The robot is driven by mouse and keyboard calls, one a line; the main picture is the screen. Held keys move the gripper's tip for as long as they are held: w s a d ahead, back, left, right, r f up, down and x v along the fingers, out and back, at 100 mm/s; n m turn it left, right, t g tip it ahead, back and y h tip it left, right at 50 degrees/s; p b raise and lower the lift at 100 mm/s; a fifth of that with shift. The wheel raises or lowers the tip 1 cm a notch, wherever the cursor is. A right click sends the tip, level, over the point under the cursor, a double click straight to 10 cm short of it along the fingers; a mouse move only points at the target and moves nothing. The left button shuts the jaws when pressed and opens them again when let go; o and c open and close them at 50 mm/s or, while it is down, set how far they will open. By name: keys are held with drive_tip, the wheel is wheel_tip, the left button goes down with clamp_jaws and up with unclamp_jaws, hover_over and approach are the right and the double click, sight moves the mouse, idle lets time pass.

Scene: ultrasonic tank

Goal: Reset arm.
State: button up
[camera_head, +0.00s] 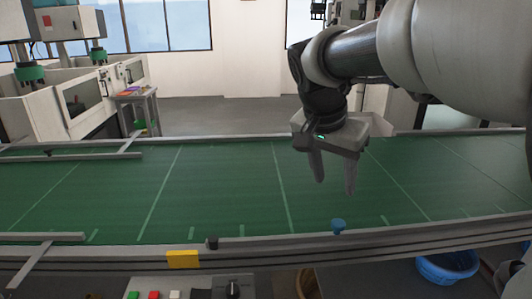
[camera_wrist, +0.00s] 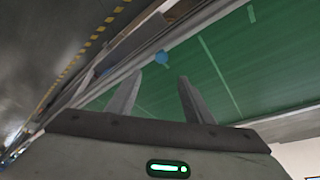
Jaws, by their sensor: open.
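My gripper (camera_head: 334,184) hangs above the green conveyor belt (camera_head: 230,190), its fingers pointing down. The two fingers stand apart with nothing between them. In the wrist view my gripper (camera_wrist: 160,85) also shows open and empty over the belt (camera_wrist: 265,60). My arm reaches in from the upper right of the head view. No object is held.
A yellow block (camera_head: 183,259) and control buttons are on the near side. A blue bin (camera_head: 447,266) stands below right. White machines (camera_head: 85,95) stand behind left.

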drive_tip(key=s+a+r+n+t+y+p, duration=0.1)
drive_tip(key=s+a+r+n+p, duration=0.1)
drive_tip(key=s+p, duration=0.4)
drive_tip(key=s+a+r+n+t+y+p, duration=0.1)
drive_tip(key=s+r+n+p, duration=0.3)
drive_tip(key=s, duration=0.6)
drive_tip(key=a+n+y+p, duration=0.1)
drive_tip(key=n+p, duration=0.1)
drive_tip(key=n, duration=0.1)
drive_tip(key=shift+s+r+t, duration=0.3)
drive_tip(key=shift+r, duration=0.1)
